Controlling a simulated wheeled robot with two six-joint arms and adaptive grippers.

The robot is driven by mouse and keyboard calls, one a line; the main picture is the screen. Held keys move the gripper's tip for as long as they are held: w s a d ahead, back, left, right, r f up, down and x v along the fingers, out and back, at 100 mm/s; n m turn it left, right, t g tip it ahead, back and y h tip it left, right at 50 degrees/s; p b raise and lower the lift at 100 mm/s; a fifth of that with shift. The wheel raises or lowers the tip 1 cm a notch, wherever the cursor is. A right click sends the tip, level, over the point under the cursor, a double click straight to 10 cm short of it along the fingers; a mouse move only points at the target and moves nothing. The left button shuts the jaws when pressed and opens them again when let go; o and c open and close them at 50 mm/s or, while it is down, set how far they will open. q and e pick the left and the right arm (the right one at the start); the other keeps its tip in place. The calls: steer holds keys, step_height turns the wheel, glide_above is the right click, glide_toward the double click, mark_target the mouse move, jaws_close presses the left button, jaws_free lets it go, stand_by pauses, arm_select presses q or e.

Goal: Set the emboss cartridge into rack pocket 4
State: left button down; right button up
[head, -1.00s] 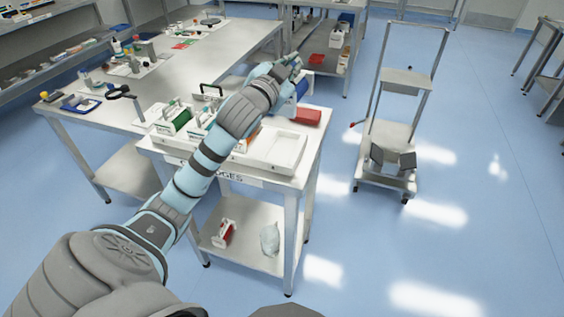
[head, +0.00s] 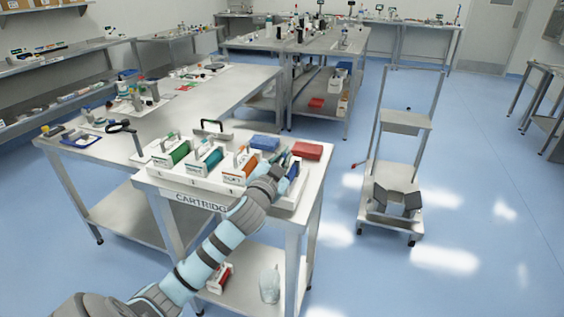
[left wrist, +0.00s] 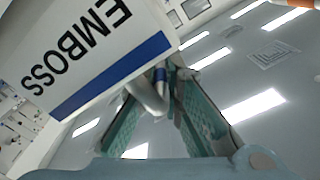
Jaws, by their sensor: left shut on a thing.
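The emboss cartridge (head: 294,172) shows a blue part at the right end of the white rack (head: 170,178), above or in the rightmost pocket. In the left wrist view its white body (left wrist: 82,50) carries the word EMBOSS and a blue stripe. My left gripper (head: 283,165) is shut on its handle; the teal fingers (left wrist: 158,103) stand on both sides of the handle. My forearm and gripper cover much of that pocket, so I cannot tell whether the cartridge touches the rack floor. My right gripper is not in view.
A green cartridge (head: 171,152), a teal cartridge (head: 207,158) and an orange cartridge (head: 241,169) stand in the other pockets. Behind the rack lie a blue box (head: 265,142) and a red box (head: 307,151). A cart (head: 392,200) stands to the right on open floor.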

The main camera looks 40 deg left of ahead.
arm_select(q)
steer(key=c, duration=1.7)
jaws_free()
steer(key=shift+r, duration=0.2)
steer(key=v, duration=1.2)
steer(key=shift+p, duration=0.4)
steer(key=shift+f, duration=0.1)
